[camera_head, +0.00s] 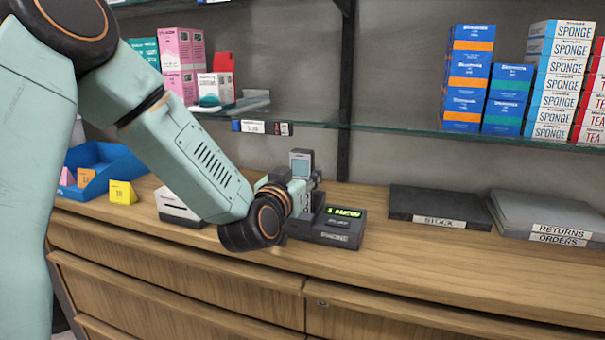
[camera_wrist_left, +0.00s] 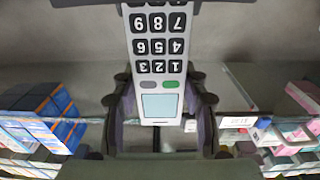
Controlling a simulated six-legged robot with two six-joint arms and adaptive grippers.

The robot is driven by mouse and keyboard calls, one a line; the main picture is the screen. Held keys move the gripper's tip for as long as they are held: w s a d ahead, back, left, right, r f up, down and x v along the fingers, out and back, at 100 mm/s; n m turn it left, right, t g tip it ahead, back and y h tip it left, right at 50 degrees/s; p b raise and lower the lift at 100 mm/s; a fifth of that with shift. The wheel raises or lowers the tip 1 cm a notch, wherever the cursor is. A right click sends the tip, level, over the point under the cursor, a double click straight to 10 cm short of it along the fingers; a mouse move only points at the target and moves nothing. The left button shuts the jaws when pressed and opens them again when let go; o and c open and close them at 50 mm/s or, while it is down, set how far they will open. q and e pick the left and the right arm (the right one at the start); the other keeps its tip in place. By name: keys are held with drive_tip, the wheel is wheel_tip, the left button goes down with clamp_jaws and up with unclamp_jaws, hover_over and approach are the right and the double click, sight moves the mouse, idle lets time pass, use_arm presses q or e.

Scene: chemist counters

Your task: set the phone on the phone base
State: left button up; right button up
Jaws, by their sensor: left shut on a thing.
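The phone (camera_head: 301,163) is a light grey handset with a small screen, held upright above the counter. In the left wrist view the phone (camera_wrist_left: 158,70) appears upside down, with its keypad and blank screen facing the camera. My left gripper (camera_head: 303,182) is shut on the phone, with a finger on each side of it. The phone base (camera_head: 339,229) is a dark box with a lit green display, standing on the counter just below and right of the gripper. My wrist partly covers its left side. I cannot tell whether the phone touches it.
Flat stock (camera_head: 440,203) and returns (camera_head: 548,213) trays lie right. A glass shelf (camera_head: 400,131) with boxes runs behind and above. The front counter strip is clear.

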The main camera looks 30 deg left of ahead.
use_arm(q)
drive_tip(key=shift+f+b, duration=0.45)
drive_tip(key=shift+f, duration=0.15)
idle(0.3)
drive_tip(key=o, duration=0.9)
drive_tip(key=p+v, duration=0.6)
drive_tip(key=v, duration=0.5)
idle(0.9)
